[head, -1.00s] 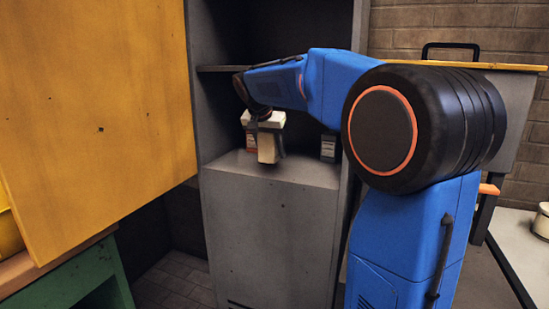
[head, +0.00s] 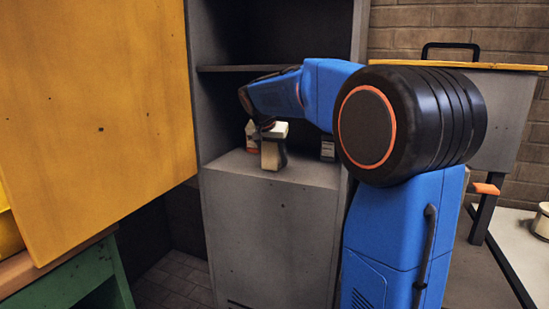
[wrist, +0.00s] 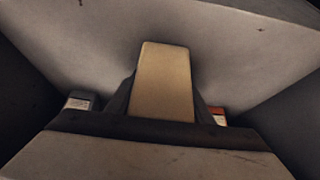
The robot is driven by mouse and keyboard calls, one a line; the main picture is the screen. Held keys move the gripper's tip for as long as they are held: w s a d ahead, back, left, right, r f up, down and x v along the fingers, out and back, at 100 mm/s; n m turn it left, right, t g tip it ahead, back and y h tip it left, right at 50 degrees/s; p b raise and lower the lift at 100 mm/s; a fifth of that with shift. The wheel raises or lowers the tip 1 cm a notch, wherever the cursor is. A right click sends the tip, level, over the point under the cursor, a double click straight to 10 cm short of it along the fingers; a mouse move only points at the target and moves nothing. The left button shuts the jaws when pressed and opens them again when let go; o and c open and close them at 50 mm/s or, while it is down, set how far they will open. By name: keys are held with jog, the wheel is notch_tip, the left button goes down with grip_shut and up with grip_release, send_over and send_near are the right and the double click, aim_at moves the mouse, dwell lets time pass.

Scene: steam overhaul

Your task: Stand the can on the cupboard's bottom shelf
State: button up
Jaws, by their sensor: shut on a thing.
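A tan, block-like can (head: 270,156) is held upright in my gripper (head: 273,160), at the front of the cupboard's (head: 270,225) open lower bay. It also shows between the dark fingers in the wrist view (wrist: 164,80). My gripper is shut on the can, its pale body just above it. The bottom shelf (head: 308,170) is the grey surface behind and below the can.
A red-and-white container (head: 250,134) stands just behind the can to the left. A dark container with a pale label (head: 327,147) stands to the right. A higher shelf (head: 245,68) spans above my wrist. A yellow panel (head: 95,110) is at the left.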

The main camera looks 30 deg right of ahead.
jog(key=o, duration=1.4)
jog(key=v, duration=1.2)
jog(key=shift+r, duration=0.1)
jog(key=s+a+f+n+y, duration=0.1)
jog(key=s+a+f+n, duration=0.2)
jog(key=s+f, duration=0.6)
jog(key=s+a+f+n+y, duration=0.2)
jog(key=s+a+f+n, duration=0.2)
jog(key=s+f, duration=0.6)
jog(key=s+a+f+n+t+y, duration=0.1)
jog(key=s+a+f+n, duration=0.2)
jog(key=s+f, duration=0.6)
jog(key=s+a, duration=0.2)
jog(key=s, duration=0.5)
jog(key=shift+a+y, duration=0.25)
jog(key=shift+y, duration=0.15)
jog(key=shift+f, duration=0.15)
